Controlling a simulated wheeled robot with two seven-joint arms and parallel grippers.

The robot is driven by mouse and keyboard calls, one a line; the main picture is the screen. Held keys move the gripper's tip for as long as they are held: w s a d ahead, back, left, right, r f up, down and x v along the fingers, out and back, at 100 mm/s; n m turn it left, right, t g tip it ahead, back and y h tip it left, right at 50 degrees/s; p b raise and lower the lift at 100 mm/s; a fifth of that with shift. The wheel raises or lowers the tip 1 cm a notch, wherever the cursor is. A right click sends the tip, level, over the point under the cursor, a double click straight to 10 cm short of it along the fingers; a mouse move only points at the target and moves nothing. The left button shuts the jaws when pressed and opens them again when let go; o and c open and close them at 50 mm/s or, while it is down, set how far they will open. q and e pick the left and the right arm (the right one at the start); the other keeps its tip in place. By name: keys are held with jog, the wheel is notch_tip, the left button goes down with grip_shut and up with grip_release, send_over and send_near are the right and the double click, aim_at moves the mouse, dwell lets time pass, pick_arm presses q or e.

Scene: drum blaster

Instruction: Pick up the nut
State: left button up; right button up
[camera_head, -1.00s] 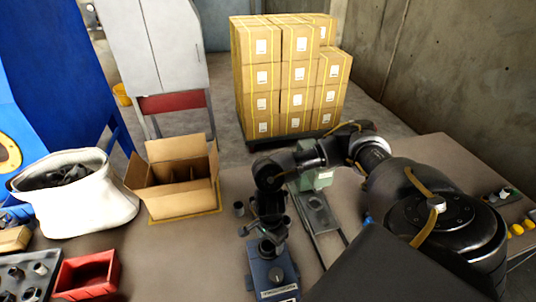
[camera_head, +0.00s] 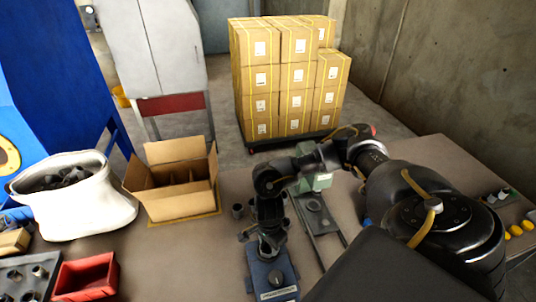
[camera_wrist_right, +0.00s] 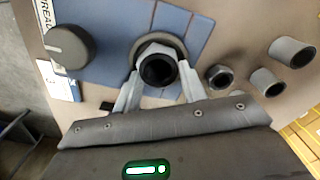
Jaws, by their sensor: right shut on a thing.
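The nut (camera_wrist_right: 153,49) is a light grey hexagonal ring with a dark hole, in the middle of the right wrist view. My right gripper (camera_wrist_right: 158,82) is shut on it, with one finger on each side. Behind the nut is a blue device with a black knob (camera_wrist_right: 70,46). I cannot tell whether the nut still touches the device. In the head view my right gripper (camera_head: 270,243) points down over the blue device (camera_head: 273,277), and its fingers hide the nut. My left gripper is not in view.
Grey tubes (camera_wrist_right: 292,52) and a dark hexagonal piece (camera_wrist_right: 220,77) stand beside the device. On the table are an open cardboard box (camera_head: 181,200), a white sack (camera_head: 85,218) and a red bin (camera_head: 86,277). Table space left of the device is clear.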

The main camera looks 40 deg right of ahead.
jog(key=shift+w+r+b, duration=0.1)
jog(key=shift+r+b, duration=0.4)
jog(key=shift+r, duration=0.1)
jog(key=r, duration=0.1)
jog(key=s+r, duration=0.1)
jog(key=r, duration=0.1)
jog(key=s+r, duration=0.1)
jog(key=r, duration=0.1)
jog(key=shift+a, duration=0.4)
jog(key=s+a+r+p, duration=0.3)
jog(key=s+r+p, duration=0.3)
jog(key=s, duration=0.5)
jog(key=shift+s+a+r+p, duration=0.2)
jog(key=shift+a+r+p, duration=0.2)
jog(key=shift+p, duration=0.4)
